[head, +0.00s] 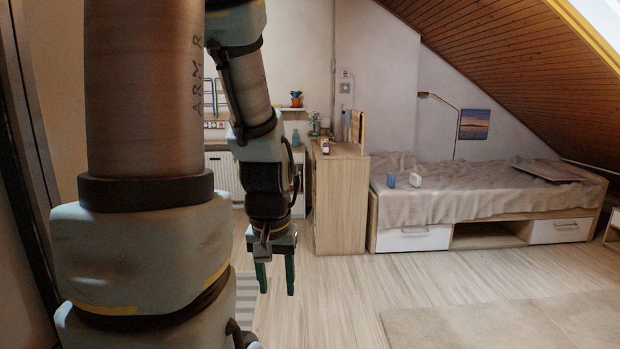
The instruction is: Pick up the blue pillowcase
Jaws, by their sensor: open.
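A small blue item (391,180), which may be the blue pillowcase, lies on the near left part of the bed (470,198). It is too small to tell whether it is folded cloth. A small white item (416,180) lies just right of it. My gripper (277,290) hangs pointing down over the floor, left of the bed and in front of the wooden cabinet. Its two green fingers are apart with nothing between them. It is well away from the blue item.
The wooden cabinet (340,205) stands between my gripper and the bed, with small objects on top. The bed has white drawers (413,239) below. A flat board (546,170) lies at its right end. The sloping ceiling (500,60) comes down over it. The floor in front is clear, with a rug (490,322).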

